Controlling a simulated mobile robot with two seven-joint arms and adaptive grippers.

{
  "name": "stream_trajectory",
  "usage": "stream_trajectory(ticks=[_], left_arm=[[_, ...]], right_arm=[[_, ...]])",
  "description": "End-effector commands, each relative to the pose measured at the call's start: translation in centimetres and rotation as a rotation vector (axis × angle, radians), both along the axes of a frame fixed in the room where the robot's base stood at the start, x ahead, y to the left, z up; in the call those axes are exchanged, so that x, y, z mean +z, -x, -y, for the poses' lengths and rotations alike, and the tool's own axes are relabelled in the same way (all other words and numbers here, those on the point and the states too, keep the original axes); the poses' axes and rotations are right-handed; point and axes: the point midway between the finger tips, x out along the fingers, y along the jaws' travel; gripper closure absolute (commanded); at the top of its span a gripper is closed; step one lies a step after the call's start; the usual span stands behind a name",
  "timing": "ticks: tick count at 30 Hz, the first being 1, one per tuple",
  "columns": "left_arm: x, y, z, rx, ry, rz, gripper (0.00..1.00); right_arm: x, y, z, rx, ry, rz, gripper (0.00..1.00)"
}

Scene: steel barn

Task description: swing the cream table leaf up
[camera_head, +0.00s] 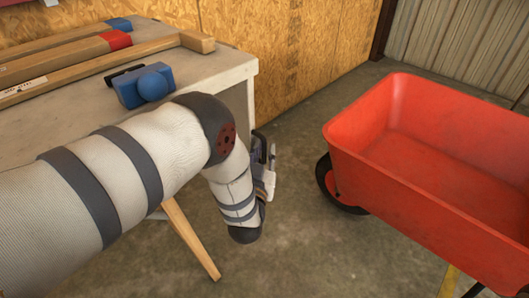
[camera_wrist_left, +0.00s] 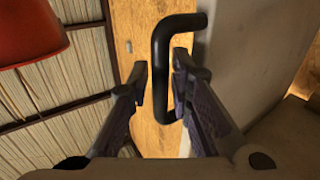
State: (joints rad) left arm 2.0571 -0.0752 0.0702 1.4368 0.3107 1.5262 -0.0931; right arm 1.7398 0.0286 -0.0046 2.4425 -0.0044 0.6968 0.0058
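The cream table leaf (camera_head: 238,98) hangs down at the right end of the workbench in the head view, largely hidden behind my left arm. In the left wrist view the cream leaf (camera_wrist_left: 245,45) fills the right side. A black bar handle (camera_wrist_left: 160,60) stands out from it. My left gripper (camera_head: 266,165) is beside the leaf's outer side, partly hidden by its own wrist in the head view. In the left wrist view its open fingers (camera_wrist_left: 162,82) lie on either side of the handle, with a visible gap on the left. My right gripper is not in view.
On the workbench top (camera_head: 205,68) lie a blue vise-like tool (camera_head: 145,86) and long wooden-handled tools (camera_head: 75,62). A wooden leg (camera_head: 192,240) slants below. A red wheelbarrow (camera_head: 430,160) stands at the right. Bare floor (camera_head: 300,215) lies between.

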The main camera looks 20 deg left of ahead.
Motion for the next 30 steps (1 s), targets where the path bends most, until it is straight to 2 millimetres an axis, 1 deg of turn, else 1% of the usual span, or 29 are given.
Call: stream_trajectory(ticks=[4, 5, 6, 7, 14, 19, 23, 30], left_arm=[[0.0, 0.0, 0.0, 0.0, 0.0, 0.0, 0.81], [0.0, 0.0, 0.0, 0.0, 0.0, 0.0, 0.85], [0.0, 0.0, 0.0, 0.0, 0.0, 0.0, 0.94], [0.0, 0.0, 0.0, 0.0, 0.0, 0.0, 1.0], [0.0, 0.0, 0.0, 0.0, 0.0, 0.0, 1.0], [-0.3, -0.5, 0.2, 0.0, 0.009, 0.022, 1.0], [-0.6, -1.8, 0.7, 0.0, 0.029, 0.074, 1.0], [-0.3, -5.7, 2.1, 0.001, 0.087, 0.236, 1.0]], right_arm=[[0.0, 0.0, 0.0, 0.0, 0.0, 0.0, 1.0], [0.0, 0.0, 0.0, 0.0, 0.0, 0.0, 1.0], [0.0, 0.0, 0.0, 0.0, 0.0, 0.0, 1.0], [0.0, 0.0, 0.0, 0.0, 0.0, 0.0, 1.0], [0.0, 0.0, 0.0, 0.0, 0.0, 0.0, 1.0], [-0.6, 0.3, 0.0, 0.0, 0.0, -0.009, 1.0], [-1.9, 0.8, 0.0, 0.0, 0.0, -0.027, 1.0], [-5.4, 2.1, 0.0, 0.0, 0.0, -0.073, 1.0]])
